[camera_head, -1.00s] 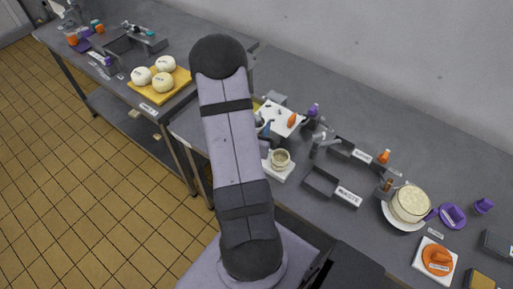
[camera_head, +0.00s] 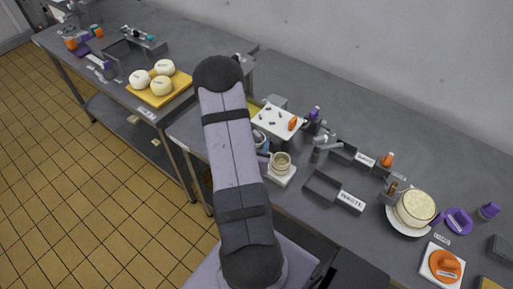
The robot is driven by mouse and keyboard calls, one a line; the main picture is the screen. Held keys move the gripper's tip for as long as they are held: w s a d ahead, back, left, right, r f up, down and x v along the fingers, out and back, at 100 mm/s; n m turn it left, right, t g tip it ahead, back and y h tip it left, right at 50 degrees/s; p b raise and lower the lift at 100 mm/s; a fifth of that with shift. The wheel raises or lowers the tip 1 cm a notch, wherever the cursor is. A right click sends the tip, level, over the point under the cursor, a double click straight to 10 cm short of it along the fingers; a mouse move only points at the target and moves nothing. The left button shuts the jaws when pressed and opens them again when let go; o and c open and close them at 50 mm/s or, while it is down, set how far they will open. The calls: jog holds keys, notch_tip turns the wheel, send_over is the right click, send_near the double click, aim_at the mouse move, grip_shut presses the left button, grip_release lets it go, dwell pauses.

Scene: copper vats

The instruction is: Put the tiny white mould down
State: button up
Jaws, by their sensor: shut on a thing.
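My gripper (camera_head: 263,150) shows only in small part, at the right edge of my own arm, which hides most of it. It is shut on the tiny white mould (camera_head: 260,138), a small pale shape partly covered by the arm. Gripper and mould are just left of a small cream pot (camera_head: 281,160), which stands on a white square base (camera_head: 281,176). Whether the mould touches the worktop cannot be told.
A white board (camera_head: 277,120) with small dark pieces and an orange item lies behind. To the right are a grey tray labelled waste (camera_head: 323,188), a large cream round (camera_head: 416,207) on a plate and an orange item (camera_head: 445,265). A yellow board (camera_head: 176,92) with three white balls is left.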

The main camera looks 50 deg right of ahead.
jog(key=shift+f+p, duration=0.3)
jog(key=shift+f, duration=1.4)
jog(key=shift+f, duration=0.15)
jog(key=o, duration=1.1)
jog(key=shift+r, duration=0.2)
jog(key=shift+s+a, duration=0.1)
jog(key=shift+a, duration=0.25)
jog(key=v, duration=0.2)
jog(key=p+v, duration=0.1)
jog(key=v, duration=0.2)
jog(key=shift+d+r, duration=0.1)
jog(key=shift+r, duration=0.15)
jog(key=shift+p+v, duration=0.9)
jog(key=shift+p, duration=0.05)
jog(key=shift+f, duration=0.2)
